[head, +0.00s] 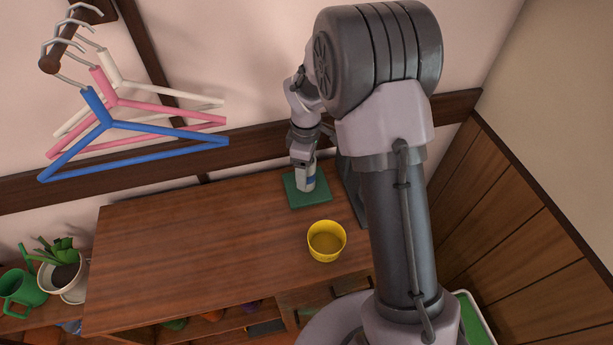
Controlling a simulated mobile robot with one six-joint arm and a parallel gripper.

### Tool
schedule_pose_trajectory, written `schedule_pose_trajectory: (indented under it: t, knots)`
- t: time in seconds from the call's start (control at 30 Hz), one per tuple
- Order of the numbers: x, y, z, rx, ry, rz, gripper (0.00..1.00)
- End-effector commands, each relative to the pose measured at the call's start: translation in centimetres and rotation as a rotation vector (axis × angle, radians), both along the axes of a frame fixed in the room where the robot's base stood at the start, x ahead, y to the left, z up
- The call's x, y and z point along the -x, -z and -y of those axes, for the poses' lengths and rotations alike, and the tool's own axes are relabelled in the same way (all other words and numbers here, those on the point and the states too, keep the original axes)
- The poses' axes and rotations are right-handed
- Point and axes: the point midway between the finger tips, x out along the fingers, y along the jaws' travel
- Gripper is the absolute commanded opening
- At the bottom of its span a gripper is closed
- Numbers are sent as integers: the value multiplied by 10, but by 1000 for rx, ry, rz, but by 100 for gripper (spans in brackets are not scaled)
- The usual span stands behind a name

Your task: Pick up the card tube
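A small pale upright cylinder with a blue band (309,182), which looks like the card tube, stands on a green mat (318,197) at the back of the wooden cabinet top. My gripper (304,165) points down right at the tube's upper part and covers its top in this view. The fingers are small and partly hidden, so I cannot tell whether they are closed on it or just around or above it. The tube appears to rest on the mat.
A yellow bowl (326,241) stands on the cabinet top (190,240) in front of the mat. The left of the top is clear. Blue, pink and white hangers (130,125) hang at upper left. A potted plant (62,270) and green watering can (22,290) stand at left.

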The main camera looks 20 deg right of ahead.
Motion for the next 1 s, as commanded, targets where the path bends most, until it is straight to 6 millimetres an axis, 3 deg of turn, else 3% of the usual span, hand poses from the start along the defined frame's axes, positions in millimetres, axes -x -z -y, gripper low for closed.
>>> schedule_pose_trajectory:
  t: [0.1, 0.4, 0.67, 0.77, 1.0]
  knots:
    - [0, -2, 0, 0, 1, 0, 66]
    - [0, -2, 0, 0, 1, 0, 7]
    - [0, -8, 0, -1, 1, 0, 6]
    - [-1, -31, 0, 0, 2, 4, 6]
    - [-1, -120, 0, 1, 2, 5, 6]
